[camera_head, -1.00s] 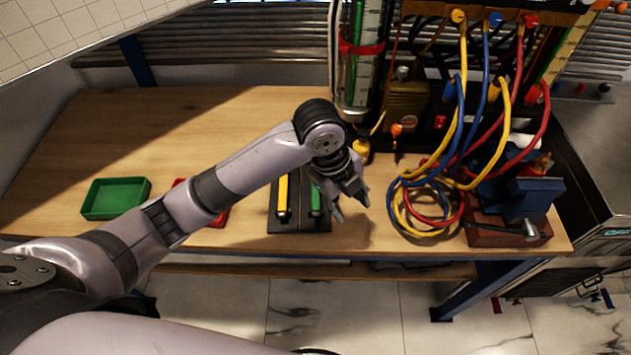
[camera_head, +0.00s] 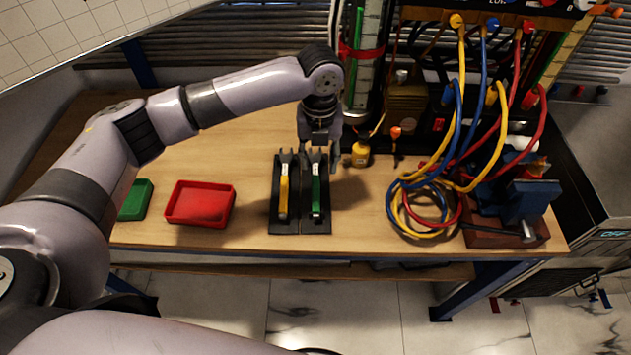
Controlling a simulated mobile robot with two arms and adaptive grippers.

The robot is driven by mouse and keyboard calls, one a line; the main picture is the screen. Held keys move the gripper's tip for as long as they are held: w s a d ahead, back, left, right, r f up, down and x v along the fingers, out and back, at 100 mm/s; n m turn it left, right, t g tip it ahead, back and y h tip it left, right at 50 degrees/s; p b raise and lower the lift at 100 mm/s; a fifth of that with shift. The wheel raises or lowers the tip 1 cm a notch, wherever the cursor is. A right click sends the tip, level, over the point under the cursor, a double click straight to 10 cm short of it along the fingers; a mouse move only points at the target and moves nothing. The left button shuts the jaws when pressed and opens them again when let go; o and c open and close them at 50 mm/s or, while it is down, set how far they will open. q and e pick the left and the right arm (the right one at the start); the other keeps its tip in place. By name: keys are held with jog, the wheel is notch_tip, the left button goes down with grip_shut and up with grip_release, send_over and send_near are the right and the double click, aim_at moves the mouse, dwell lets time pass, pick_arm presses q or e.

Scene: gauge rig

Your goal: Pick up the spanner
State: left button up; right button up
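Two spanners lie side by side on black holders on the wooden bench, one with a yellow handle (camera_head: 284,192) and one with a green handle (camera_head: 316,195). Their grey open jaws point toward the back of the bench. My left gripper (camera_head: 320,160) points down over the jaw end of the green-handled spanner, with its fingers apart. It partly covers that spanner's head. I cannot tell how high above it the fingers are, and nothing shows held. My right gripper is not in view.
A red tray (camera_head: 201,219) and a green tray (camera_head: 134,203) stand left of the spanners. Coiled hoses (camera_head: 423,232) and a blue vise (camera_head: 531,200) take up the right side.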

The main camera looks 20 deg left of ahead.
aim_at(316, 186)
pick_arm(q)
notch_tip(316, 186, down, 3)
jog(key=shift+f, duration=0.2)
jog(key=f, duration=0.1)
jog(key=f+p, duration=0.1)
jog(key=f, duration=0.2)
jog(key=shift+s+a+f+p, duration=0.2)
jog(key=shift+a+f+p, duration=0.15)
jog(key=shift+p, duration=0.05)
jog(key=shift+f, duration=0.4)
jog(key=shift+c, duration=0.8)
grip_shut()
